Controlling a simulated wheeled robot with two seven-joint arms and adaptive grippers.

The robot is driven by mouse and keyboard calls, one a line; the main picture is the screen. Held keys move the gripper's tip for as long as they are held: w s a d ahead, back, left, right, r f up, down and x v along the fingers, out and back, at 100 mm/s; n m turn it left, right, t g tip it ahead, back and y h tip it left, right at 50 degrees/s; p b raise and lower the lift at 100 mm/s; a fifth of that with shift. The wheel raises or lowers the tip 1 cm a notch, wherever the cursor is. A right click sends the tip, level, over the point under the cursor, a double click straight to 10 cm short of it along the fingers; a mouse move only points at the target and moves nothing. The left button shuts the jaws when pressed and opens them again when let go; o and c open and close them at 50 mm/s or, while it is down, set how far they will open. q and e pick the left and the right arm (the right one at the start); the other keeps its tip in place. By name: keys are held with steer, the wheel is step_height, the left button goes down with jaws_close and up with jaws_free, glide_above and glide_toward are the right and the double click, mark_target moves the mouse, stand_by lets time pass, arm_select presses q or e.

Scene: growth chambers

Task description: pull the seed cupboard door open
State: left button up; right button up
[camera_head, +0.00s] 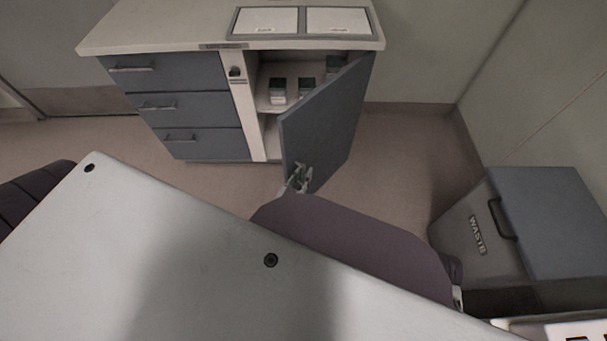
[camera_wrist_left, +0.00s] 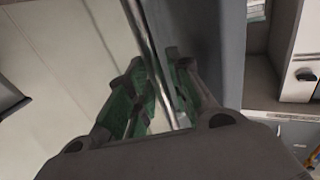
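The seed cupboard door (camera_head: 330,115) stands partly open, swung out from the right side of the cabinet (camera_head: 257,110). Shelves with small dark-topped containers (camera_head: 306,88) show behind it. My left gripper (camera_head: 299,178) is at the lower free-edge side of the door. In the left wrist view, the silver bar handle (camera_wrist_left: 149,40) runs between the green-padded fingers of my left gripper (camera_wrist_left: 158,85), which are closed around it. The grey door face (camera_wrist_left: 205,45) is just beyond. Much of the handle is hidden in the head view. My right gripper is not in view.
Drawers (camera_head: 195,105) fill the cabinet's left side. Two pale panels (camera_head: 303,20) lie on its top. A grey waste bin (camera_head: 550,215) stands to the right. Open floor (camera_head: 395,150) lies between door and bin. A large pale surface (camera_head: 150,260) fills the lower left.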

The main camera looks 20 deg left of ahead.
arm_select(q)
steer(key=shift+s, duration=0.1)
steer(key=s, duration=1.1)
steer(key=shift+s+a, duration=0.2)
steer(key=shift+s, duration=0.2)
stand_by(0.4)
